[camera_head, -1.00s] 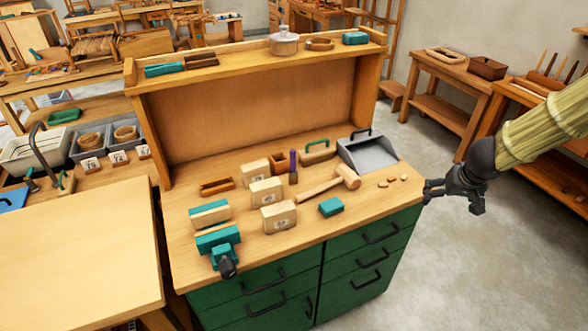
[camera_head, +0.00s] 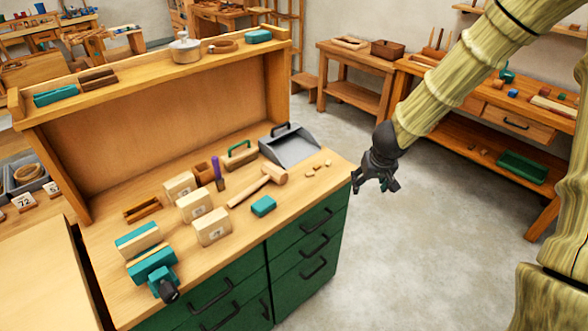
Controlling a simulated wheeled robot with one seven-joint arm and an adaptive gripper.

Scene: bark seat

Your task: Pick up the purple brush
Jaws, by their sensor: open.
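The purple-handled brush (camera_head: 218,173) stands upright on the workbench top, beside a small brown wooden box. Its purple handle points up, and its lower end is brownish. My gripper (camera_head: 374,186) hangs in the air just off the bench's right front corner, fingers pointing down. It is open and empty, well to the right of the brush and apart from it.
The workbench (camera_head: 300,198) holds pale blocks (camera_head: 212,227), a wooden mallet (camera_head: 262,184), a teal block (camera_head: 263,206), a grey dustpan (camera_head: 290,147), a green-handled tool (camera_head: 239,156) and a teal vise (camera_head: 155,272). A raised shelf closes the bench's back.

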